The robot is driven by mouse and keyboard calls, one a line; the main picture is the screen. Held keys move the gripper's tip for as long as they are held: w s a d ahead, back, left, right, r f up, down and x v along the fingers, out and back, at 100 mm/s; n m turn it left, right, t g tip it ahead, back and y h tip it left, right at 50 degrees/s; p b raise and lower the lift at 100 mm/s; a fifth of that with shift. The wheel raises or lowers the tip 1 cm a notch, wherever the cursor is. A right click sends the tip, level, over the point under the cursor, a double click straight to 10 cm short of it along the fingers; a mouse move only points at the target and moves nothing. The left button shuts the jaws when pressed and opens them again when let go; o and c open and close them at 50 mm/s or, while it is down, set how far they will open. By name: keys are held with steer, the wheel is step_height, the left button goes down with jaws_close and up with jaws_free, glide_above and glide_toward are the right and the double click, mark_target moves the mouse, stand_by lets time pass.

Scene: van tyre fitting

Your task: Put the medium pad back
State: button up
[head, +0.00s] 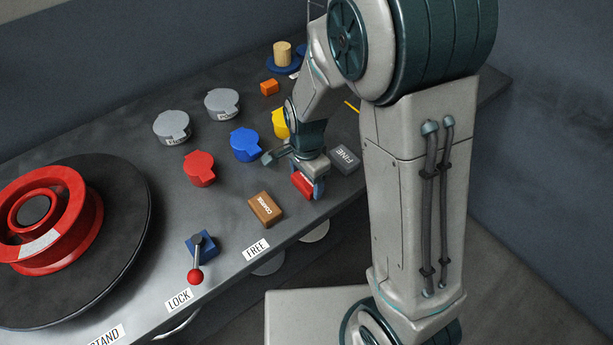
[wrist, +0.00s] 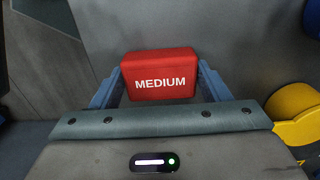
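The medium pad (wrist: 159,74) is a red block with MEDIUM in white on it. In the wrist view it sits upright to me between the two blue fingers of my gripper (wrist: 158,80). The fingers lie against its left and right sides, so my gripper looks shut on it. In the head view the pad (head: 302,184) shows below my gripper (head: 309,183), in line between the brown COARSE pad (head: 265,208) and the grey FINE pad (head: 344,160). It is at or just above the bench; contact underneath is hidden.
Red (head: 199,168), blue (head: 246,145) and yellow (head: 280,123) lidded tins stand behind the pads, with two grey tins (head: 172,127) farther back. A red-knobbed lever (head: 196,275) and a red wheel rim (head: 75,240) are at left. The bench front edge is close to the pads.

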mark_target(307, 180)
steer(key=o, duration=0.3)
step_height(307, 180, up, 12)
steer(key=shift+s+d+r+n+t+p, duration=0.15)
steer(key=shift+s+d+r+n+t, duration=0.35)
steer(key=shift+s+d+r+n, duration=1)
steer(key=shift+s+d+r+n+t+p, duration=0.1)
steer(key=shift+s+d+r+n+t, duration=0.4)
steer(key=shift+s+d+n, duration=1.9)
steer(key=shift+s+d+r+n+t+p, duration=0.15)
steer(key=shift+s+d+r+n+t, duration=0.35)
steer(key=shift+s+d+r+n, duration=1)
steer(key=shift+s+d+f, duration=0.5)
steer(key=shift+s+d, duration=0.15)
steer(key=shift+s, duration=0.05)
